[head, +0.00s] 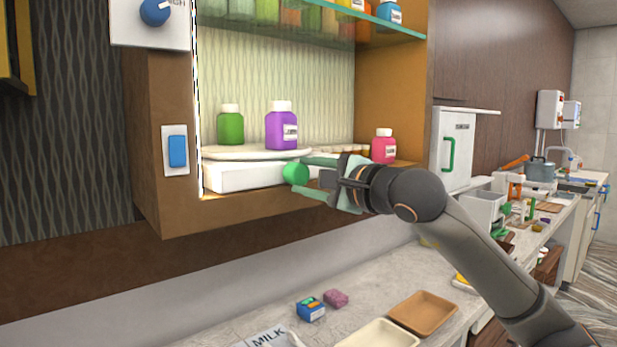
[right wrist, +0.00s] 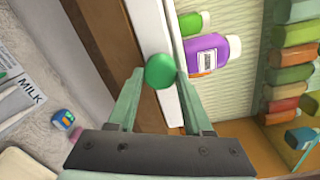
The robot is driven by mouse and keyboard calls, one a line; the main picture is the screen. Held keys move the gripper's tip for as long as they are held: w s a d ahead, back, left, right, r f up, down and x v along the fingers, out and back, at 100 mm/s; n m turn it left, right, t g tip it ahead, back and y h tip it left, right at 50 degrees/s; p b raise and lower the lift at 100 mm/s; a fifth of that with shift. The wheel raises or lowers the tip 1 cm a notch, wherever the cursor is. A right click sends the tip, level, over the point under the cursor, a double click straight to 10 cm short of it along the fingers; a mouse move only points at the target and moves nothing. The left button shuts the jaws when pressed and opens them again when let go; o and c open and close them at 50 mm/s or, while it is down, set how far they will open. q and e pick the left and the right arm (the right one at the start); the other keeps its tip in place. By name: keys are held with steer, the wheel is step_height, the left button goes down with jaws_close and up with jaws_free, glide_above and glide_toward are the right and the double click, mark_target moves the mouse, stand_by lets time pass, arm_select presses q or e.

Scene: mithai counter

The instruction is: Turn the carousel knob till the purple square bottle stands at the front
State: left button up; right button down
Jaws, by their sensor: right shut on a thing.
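The purple square bottle (head: 281,130) with a white cap and label stands upright on the white round carousel (head: 228,153). It stands near the disc's front, just above and slightly left of the green knob (head: 296,173). The bottle also shows in the right wrist view (right wrist: 207,55). The knob sits at the front of the white base (head: 235,178) and shows in the right wrist view (right wrist: 160,71). My right gripper (head: 306,177) is shut on the knob, with a pale green finger on either side. My left gripper is out of view.
A green bottle (head: 230,127) stands left on the carousel, and a pink bottle (head: 383,147) stands right of it. A glass shelf (head: 310,34) with bottles hangs above. Below lies a counter with a blue box (head: 311,309) and a brown tray (head: 424,313).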

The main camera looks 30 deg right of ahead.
steer(key=shift+n, duration=1)
steer(key=shift+c, duration=1.6)
jaws_free()
steer(key=shift+s, duration=0.1)
steer(key=s+b, duration=0.5)
steer(key=s, duration=0.7)
steer(key=shift+s+d+r, duration=0.15)
steer(key=shift+d+r, duration=0.1)
steer(key=shift+d, duration=0.2)
